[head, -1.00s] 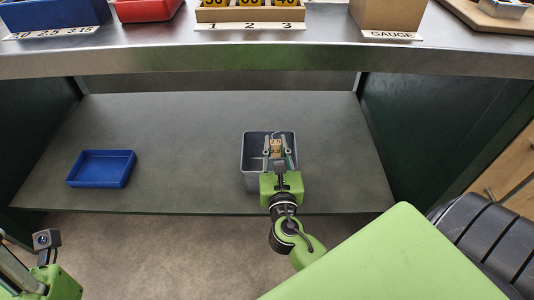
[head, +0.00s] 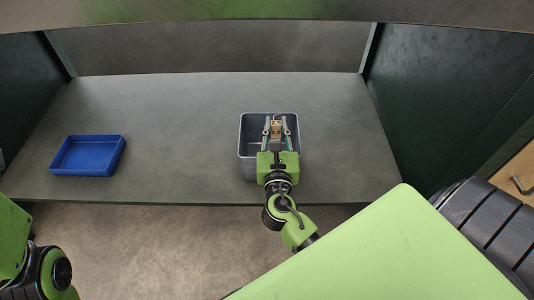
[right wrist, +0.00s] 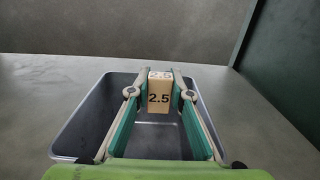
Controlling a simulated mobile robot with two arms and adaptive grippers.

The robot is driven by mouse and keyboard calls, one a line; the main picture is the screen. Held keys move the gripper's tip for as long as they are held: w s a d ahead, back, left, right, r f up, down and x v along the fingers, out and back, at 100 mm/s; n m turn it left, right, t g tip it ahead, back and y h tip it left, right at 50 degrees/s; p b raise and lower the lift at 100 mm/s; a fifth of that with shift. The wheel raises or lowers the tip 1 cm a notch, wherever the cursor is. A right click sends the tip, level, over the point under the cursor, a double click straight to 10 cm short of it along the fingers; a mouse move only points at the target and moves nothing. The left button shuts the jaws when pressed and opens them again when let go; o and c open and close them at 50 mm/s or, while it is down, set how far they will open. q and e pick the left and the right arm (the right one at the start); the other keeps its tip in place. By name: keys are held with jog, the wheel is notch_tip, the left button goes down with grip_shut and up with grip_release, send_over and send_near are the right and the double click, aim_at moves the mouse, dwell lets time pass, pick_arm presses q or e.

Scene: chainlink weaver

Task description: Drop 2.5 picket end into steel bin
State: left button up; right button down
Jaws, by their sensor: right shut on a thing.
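The picket end is a small tan block marked 2.5 (right wrist: 159,95); it also shows in the head view (head: 276,129). My right gripper (right wrist: 159,88) is shut on it, one finger on each side, and holds it over the steel bin. The grey steel bin (right wrist: 76,132) is an open box on the lower shelf; it also shows in the head view (head: 243,136). My right gripper and wrist hide part of its near side and inside. My left arm shows at the lower left edge of the head view, but its gripper is out of the picture.
A shallow blue tray (head: 88,156) sits on the left of the grey lower shelf (head: 180,140). The shelf between tray and bin is clear. Dark side panels (head: 440,90) bound the space, and the bench edge (head: 200,27) runs across above.

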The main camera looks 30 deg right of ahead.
jog(key=shift+f, duration=0.25)
jog(key=c, duration=1.8)
grip_release()
jog(key=shift+o, duration=0.2)
jog(key=v, duration=1.2)
